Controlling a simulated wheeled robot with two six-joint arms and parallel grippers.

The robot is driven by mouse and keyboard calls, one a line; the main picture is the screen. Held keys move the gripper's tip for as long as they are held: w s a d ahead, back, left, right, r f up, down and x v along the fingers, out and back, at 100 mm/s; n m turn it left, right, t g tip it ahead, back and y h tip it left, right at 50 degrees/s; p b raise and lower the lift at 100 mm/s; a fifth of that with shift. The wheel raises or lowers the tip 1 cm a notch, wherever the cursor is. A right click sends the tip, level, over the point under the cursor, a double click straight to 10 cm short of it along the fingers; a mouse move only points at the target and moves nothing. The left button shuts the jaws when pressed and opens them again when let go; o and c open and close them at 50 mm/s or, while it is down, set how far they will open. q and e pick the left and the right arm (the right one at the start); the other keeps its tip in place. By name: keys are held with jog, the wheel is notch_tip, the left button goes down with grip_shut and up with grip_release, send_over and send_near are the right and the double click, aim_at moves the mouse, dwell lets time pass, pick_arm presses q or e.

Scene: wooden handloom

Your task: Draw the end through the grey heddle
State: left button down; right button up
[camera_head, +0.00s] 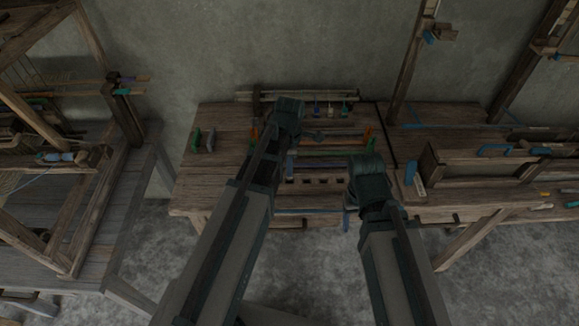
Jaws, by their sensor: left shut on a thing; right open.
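My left gripper (290,108) is over the back middle of the wooden workbench (225,150). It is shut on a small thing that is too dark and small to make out. My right gripper (367,175) is open over the bench's front, to the right of the row of dark slots (318,180). Thin coloured bars (335,152) lie across the bench between my arms. I cannot pick out the grey heddle or the yarn end in this view; my arms hide part of the bench.
A wooden loom frame (95,215) stands at the left. A wooden box-like frame (475,165) sits on the right bench, with a blue-and-white piece (414,180) beside it. Green pieces (196,140) lie at the bench's left. Upright posts (410,65) rise at the right.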

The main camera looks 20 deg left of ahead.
pick_arm(q)
jog(key=shift+f+b, duration=1.85)
jog(key=c, duration=0.8)
grip_release()
jog(key=shift+r, duration=0.1)
notch_tip(320, 180, up, 14)
jog(key=p, duration=1.4)
